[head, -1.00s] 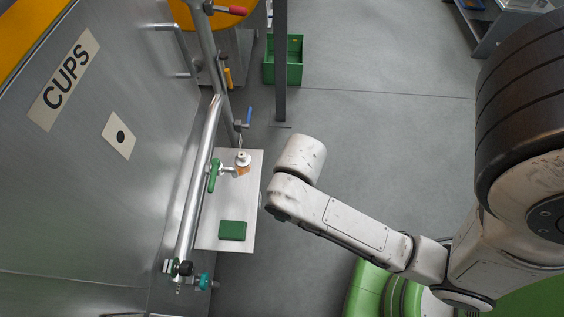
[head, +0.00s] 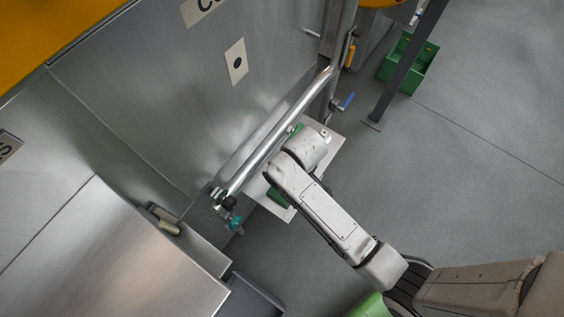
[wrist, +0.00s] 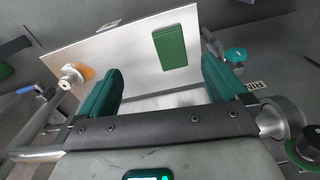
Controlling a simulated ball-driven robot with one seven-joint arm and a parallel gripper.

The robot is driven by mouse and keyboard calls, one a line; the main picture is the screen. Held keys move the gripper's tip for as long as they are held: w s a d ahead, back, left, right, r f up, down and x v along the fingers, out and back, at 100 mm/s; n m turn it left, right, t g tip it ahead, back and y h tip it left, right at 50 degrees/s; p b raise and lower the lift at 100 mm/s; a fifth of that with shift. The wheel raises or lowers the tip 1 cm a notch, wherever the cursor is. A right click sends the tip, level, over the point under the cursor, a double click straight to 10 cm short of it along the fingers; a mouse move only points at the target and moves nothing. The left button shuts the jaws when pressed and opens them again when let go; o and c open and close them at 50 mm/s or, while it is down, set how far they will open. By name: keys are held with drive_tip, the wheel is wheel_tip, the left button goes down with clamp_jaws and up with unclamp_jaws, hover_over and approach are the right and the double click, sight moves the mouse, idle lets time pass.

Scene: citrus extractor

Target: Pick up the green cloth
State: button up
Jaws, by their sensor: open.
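The green cloth (wrist: 170,46) is a flat, folded dark green rectangle lying on a pale metal shelf (wrist: 110,52). In the head view the cloth (head: 277,196) shows only partly beside my arm. My gripper (wrist: 160,66) is open and empty, with its teal fingers spread wide. In the wrist view the cloth lies ahead of the fingertips, closer to the right finger and apart from both.
A shiny steel pipe (head: 277,132) runs along the shelf's machine side. A teal-handled valve (wrist: 236,55) is beside the right finger. A green crate (head: 426,56) stands on open floor.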

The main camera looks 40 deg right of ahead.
drive_tip(key=w+a+f+n, duration=0.1)
drive_tip(key=w+a+f, duration=0.2)
drive_tip(key=w+f, duration=0.1)
drive_tip(key=b, duration=0.2)
hover_over(272, 193)
drive_tip(key=s+d, duration=0.2)
drive_tip(key=d, duration=0.1)
drive_tip(key=f, duration=0.5)
drive_tip(key=shift+a+f, duration=0.2)
drive_tip(key=shift+s+d+f+b, duration=0.15)
drive_tip(key=shift+f+b, duration=0.7)
drive_tip(key=shift+f, duration=1.8)
drive_tip(key=shift+s, duration=0.1)
drive_tip(key=c, duration=1.2)
drive_tip(key=shift+r, duration=0.15)
drive_tip(key=shift+c, duration=0.2)
